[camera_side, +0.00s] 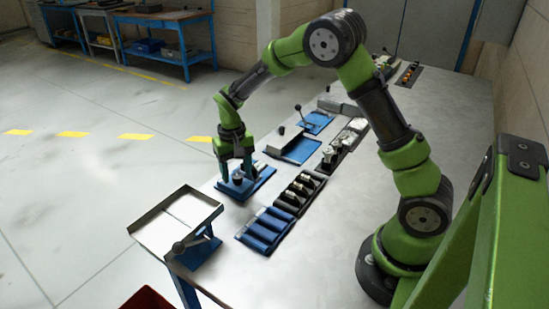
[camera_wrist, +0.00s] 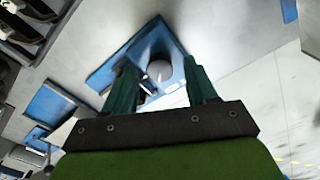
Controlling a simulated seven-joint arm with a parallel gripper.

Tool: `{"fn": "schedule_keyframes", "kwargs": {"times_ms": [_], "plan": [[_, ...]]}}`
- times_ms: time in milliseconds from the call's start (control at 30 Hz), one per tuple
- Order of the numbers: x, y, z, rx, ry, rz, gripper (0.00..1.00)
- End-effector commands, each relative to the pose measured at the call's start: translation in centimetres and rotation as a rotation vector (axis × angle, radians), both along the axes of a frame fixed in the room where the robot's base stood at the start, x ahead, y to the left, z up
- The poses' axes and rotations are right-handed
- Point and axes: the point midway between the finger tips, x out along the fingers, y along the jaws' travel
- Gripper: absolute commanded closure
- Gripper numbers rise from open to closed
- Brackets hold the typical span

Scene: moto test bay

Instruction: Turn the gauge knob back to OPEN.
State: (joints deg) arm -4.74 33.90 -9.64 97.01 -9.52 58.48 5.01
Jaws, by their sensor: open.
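The gauge fixture is a blue plate (camera_side: 262,178) near the table's left edge; in the wrist view the plate (camera_wrist: 104,78) lies under my fingers. A round grey knob (camera_wrist: 160,70) stands on it, and in the side view the knob (camera_side: 238,180) is a small dark shape below the fingers. My gripper (camera_side: 235,172) points down over the plate. In the wrist view my gripper (camera_wrist: 158,64) is open, with one green finger on each side of the knob. I cannot tell whether either finger touches it. No OPEN mark or pointer is readable.
A white tray (camera_side: 146,224) with a lever stands at the table's front left corner. A blue ribbed holder (camera_side: 264,230) and a dark rack (camera_side: 299,194) sit to the right of the fixture. More blue fixtures (camera_side: 316,123) stand behind. The tabletop (camera_side: 325,245) at front right is clear.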

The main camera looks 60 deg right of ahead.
Motion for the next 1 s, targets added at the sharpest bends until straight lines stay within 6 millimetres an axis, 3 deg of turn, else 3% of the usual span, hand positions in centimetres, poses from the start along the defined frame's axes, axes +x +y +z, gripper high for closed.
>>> {"fn": "schedule_keyframes", "kwargs": {"times_ms": [600, 800, 1000], "plan": [[0.2, 0.2, 13.4, -0.002, -0.007, 0.0, 0.43], [0.2, 0.2, 15.9, 0.0, -0.004, -0.001, 0.43], [0.1, 0.2, 16.4, -0.001, -0.002, 0.0, 0.43]]}}
